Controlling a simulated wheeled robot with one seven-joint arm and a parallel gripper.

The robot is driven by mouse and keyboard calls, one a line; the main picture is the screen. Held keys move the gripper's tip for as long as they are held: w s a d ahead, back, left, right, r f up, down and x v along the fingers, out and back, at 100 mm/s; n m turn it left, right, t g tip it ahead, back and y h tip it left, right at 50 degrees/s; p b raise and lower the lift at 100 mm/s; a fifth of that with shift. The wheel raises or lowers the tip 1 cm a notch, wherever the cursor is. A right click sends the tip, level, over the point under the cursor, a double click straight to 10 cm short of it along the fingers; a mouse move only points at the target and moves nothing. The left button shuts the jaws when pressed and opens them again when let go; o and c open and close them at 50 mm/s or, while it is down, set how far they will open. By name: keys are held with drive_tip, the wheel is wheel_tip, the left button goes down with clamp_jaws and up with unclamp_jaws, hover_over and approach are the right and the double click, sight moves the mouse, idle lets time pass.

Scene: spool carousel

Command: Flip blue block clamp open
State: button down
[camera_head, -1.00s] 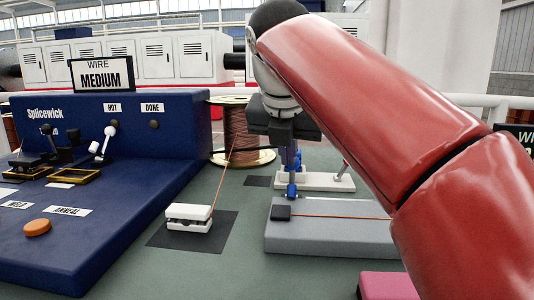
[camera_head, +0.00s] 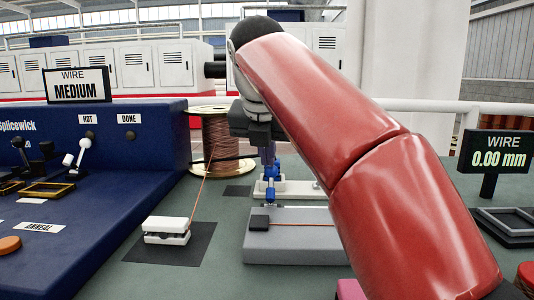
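The blue block clamp (camera_head: 270,172) stands on a white base at the back edge of the grey block, right of the wire spool. Its upper part is close below my gripper (camera_head: 262,142), which comes down from above at the end of my red arm. The dark gripper body hides the top of the clamp, and I cannot tell whether the fingers touch it. The fingertips are too small and covered to show whether they are open or shut. An orange wire runs along the grey block (camera_head: 290,243) from a small black pad (camera_head: 259,222).
A white block clamp (camera_head: 166,231) sits on a dark mat at left, with wire rising to the copper spool (camera_head: 221,140). The blue Splicewick machine (camera_head: 110,225) fills the left. A wire display (camera_head: 497,152) reads 0.00 mm at right. My arm hides much of the right table.

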drive_tip(key=shift+w+f, duration=0.2)
drive_tip(key=s+a+r, duration=0.1)
drive_tip(key=s+r, duration=0.1)
drive_tip(key=s, duration=0.5)
drive_tip(key=s+a+r+b, duration=0.1)
drive_tip(key=s+r, duration=0.1)
drive_tip(key=s, duration=0.5)
drive_tip(key=shift+s+r, duration=0.35)
drive_tip(key=shift+s, duration=0.05)
drive_tip(key=shift+a, duration=0.1)
